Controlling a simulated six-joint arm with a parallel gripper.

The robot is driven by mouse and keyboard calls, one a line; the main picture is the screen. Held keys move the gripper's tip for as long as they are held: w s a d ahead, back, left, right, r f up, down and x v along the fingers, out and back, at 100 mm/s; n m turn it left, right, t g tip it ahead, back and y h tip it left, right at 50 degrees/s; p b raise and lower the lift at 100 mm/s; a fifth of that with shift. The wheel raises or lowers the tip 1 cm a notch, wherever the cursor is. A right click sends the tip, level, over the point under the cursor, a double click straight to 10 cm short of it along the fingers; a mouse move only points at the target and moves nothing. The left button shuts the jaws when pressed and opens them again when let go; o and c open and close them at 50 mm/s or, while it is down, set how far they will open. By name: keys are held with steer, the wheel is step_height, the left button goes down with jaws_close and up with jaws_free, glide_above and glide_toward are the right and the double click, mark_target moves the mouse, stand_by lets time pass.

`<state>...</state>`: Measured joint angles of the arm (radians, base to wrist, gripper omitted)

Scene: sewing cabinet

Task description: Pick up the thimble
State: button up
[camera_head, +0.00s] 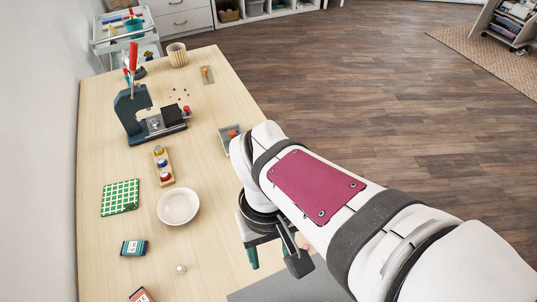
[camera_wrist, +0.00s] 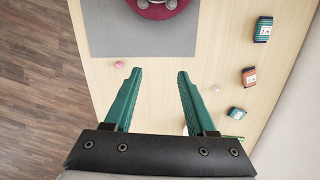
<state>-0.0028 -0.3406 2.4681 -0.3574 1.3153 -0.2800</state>
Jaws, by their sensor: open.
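Two small things lie on the table, and at this size I cannot tell for sure which is the thimble. One is a small pale, roundish piece (camera_head: 181,268) near the boxes; it also shows in the wrist view (camera_wrist: 215,88), right of my fingers. The other is a small pink piece (camera_wrist: 118,64) beside the grey mat, left of my fingertips; a bit of pink (camera_head: 305,246) shows by my gripper in the head view. My gripper (camera_wrist: 157,72) is open, with green fingers apart and nothing between them. In the head view my arm partly hides it.
A grey mat (camera_wrist: 100,35) bears a round dark-red thing (camera_wrist: 157,5). Small boxes (camera_head: 134,247) (camera_wrist: 249,76) stand on one side. A white bowl (camera_head: 178,206), a spool rack (camera_head: 162,166), a green checked piece (camera_head: 120,197) and a press (camera_head: 150,115) stand farther along the table.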

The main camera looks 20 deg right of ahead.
mark_target(305, 247)
steer(key=w+d+f+n+g+h, duration=0.1)
steer(key=w+d+f+n+h, duration=0.3)
steer(key=w+d+f+n, duration=0.55)
steer(key=s+f, duration=0.1)
steer(key=f, duration=0.2)
steer(key=s+d+f+n, duration=0.1)
steer(key=s+f, duration=0.1)
steer(key=f, duration=0.2)
steer(key=s+f+n, duration=0.1)
steer(key=s+f, duration=0.1)
steer(key=f, duration=0.2)
steer(key=shift+d+n, duration=0.25)
steer(key=shift+d, duration=0.15)
steer(key=shift+r, duration=0.1)
jaws_close()
